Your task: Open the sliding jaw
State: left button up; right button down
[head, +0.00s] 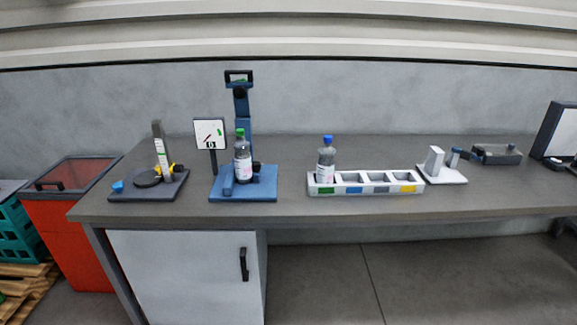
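Neither of my grippers shows in the head view. No part is marked as the sliding jaw, and I cannot tell for sure which one it is. At the right, a white base plate (443,177) carries an upright white block (434,160) and a small dark blue piece (453,158) beside it, with a gap that looks narrow. Left of centre, a blue stand (243,196) with a tall column holds a clear bottle with a green cap (242,160). A dark knob (257,166) sits next to that bottle.
A white tray (365,188) with colour-marked slots holds a blue-capped bottle (326,160) in its left slot. A dark plate (120,193) with a reel and post stands at left. A white dial panel (210,132) is behind. The front of the grey bench (290,209) is clear.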

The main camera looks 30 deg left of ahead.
aim_at(256, 165)
jog(key=z, duration=0.4)
jog(key=i, duration=0.95)
jog(key=z, duration=0.05)
